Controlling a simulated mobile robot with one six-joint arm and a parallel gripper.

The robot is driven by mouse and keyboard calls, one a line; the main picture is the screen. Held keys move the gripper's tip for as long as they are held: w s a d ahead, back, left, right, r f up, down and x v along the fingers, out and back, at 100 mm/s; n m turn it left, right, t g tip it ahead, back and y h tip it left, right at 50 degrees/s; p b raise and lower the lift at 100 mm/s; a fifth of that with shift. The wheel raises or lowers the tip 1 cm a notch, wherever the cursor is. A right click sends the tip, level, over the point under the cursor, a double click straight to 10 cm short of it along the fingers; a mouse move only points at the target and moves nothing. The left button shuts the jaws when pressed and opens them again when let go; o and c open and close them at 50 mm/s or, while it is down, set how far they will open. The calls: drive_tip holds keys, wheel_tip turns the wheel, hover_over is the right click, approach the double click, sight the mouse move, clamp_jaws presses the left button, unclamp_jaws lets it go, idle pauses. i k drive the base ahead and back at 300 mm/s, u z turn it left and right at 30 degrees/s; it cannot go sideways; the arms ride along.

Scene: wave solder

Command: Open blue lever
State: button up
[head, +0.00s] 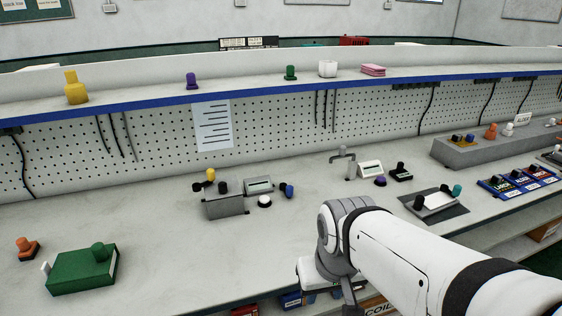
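A small blue knob-like part (288,190) on a dark base stands on the workbench near the middle. It is the only blue lever-like thing I can make out, and its exact shape is too small to tell. It is just right of a round white button (265,201) and a small grey display unit (258,185). My arm comes in from the lower right and bends down at the bench's front edge, to the right of and nearer than the blue part. My gripper's fingers do not show; the arm's end runs down to the bottom edge of the picture.
A grey box (225,206) with black and yellow knobs stands left of the blue part. A green block (82,269) is at far left, and a grey tap-like post (344,161) stands to the right. The bench between the green block and grey box is clear.

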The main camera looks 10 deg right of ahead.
sight(288, 190)
drive_tip(key=z, duration=0.2)
drive_tip(key=i, duration=0.9)
drive_tip(key=u, duration=0.1)
